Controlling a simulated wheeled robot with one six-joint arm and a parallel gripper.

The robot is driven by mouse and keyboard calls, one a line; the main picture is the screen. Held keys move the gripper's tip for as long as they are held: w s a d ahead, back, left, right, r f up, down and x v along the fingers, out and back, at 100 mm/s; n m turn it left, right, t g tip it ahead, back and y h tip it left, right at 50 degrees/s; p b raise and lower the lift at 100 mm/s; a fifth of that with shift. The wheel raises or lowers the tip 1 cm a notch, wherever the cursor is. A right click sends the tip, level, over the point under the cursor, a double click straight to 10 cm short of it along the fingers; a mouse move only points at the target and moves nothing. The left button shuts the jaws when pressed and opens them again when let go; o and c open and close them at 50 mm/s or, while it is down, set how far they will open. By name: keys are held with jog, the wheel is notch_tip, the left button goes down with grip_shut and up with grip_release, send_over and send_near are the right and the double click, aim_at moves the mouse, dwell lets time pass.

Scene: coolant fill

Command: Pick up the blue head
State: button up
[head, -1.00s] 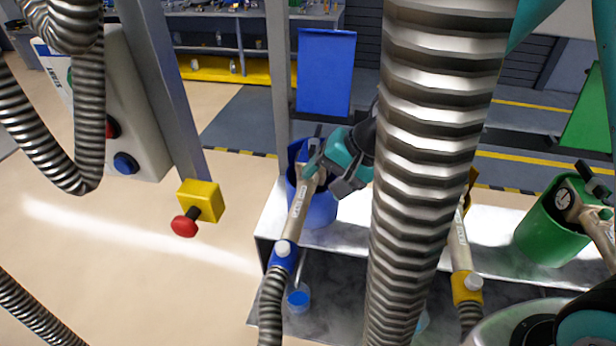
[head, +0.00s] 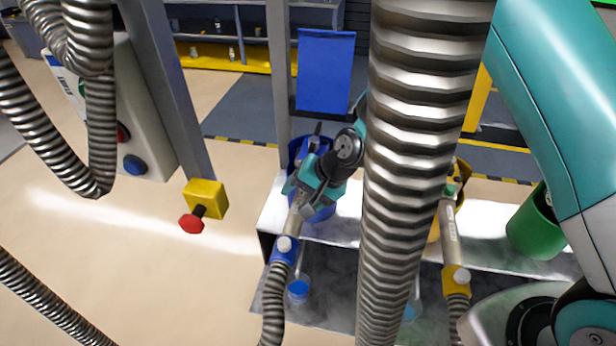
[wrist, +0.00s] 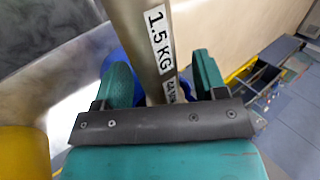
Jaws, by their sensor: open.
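The blue head (head: 283,250) is a beige tube with a blue collar and a white knob, on a ribbed metal hose. It leans in the blue bucket (head: 295,152) on the bench. My gripper (head: 300,192) is at the upper part of the tube, partly covering it and the bucket. In the wrist view, the tube with a "1.5 KG" label (wrist: 158,40) passes between the two teal fingers of my gripper (wrist: 162,82). The fingers are open, one on each side, with a gap beside the tube. The tube's upper end is hidden.
A thick ribbed hose (head: 415,150) hangs in front of the bench. A yellow-collared head (head: 450,235) and a green bucket (head: 535,228) are to the right. A post with a yellow box and red button (head: 205,198) stands left.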

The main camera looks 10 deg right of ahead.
grip_shut()
jog(key=shift+w+r, duration=0.1)
jog(key=shift+r, duration=0.05)
